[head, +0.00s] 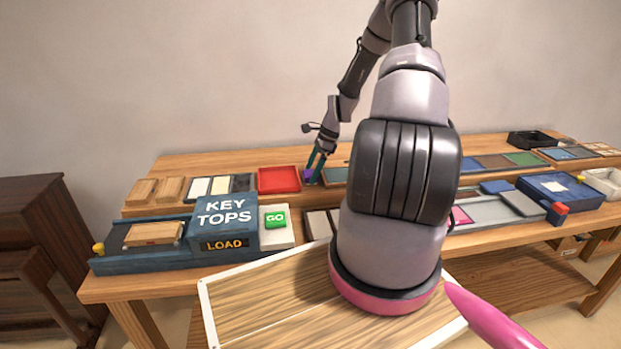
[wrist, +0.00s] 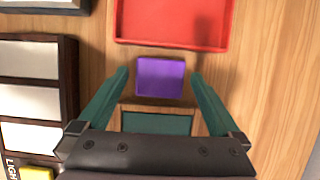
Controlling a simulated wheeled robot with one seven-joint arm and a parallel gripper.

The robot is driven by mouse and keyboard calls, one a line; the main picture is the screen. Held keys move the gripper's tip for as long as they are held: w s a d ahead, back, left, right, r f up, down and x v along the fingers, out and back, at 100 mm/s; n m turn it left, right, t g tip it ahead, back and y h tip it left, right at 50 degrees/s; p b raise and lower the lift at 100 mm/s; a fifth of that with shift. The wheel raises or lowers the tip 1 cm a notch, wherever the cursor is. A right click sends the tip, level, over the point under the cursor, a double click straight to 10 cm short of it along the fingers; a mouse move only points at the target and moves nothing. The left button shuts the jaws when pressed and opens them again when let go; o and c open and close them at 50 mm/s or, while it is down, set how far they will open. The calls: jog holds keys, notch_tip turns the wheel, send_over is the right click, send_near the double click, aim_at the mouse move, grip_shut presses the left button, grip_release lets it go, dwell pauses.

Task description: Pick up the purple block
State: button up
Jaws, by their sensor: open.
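The purple block (wrist: 160,77) lies on the wooden table between the red tray and a dark green panel. In the wrist view my gripper (wrist: 159,82) is open, with one green finger on each side of the block. A gap shows between each finger and the block. In the head view my gripper (head: 315,168) reaches down at the back of the table, and only a small part of the purple block (head: 308,175) shows beside the fingers. The height of the fingertips over the table is hard to tell.
The red tray (wrist: 172,42) is just beyond the block. A dark rack (wrist: 72,90) with light tiles stands to the left. The dark green panel (wrist: 157,123) is on the near side. The blue KEY TOPS box (head: 224,222) stands in front. Bare wood (wrist: 262,100) lies to the right.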

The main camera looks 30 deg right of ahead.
jog(key=c, duration=1.5)
jog(key=shift+o, duration=0.2)
notch_tip(320, 180, up, 10)
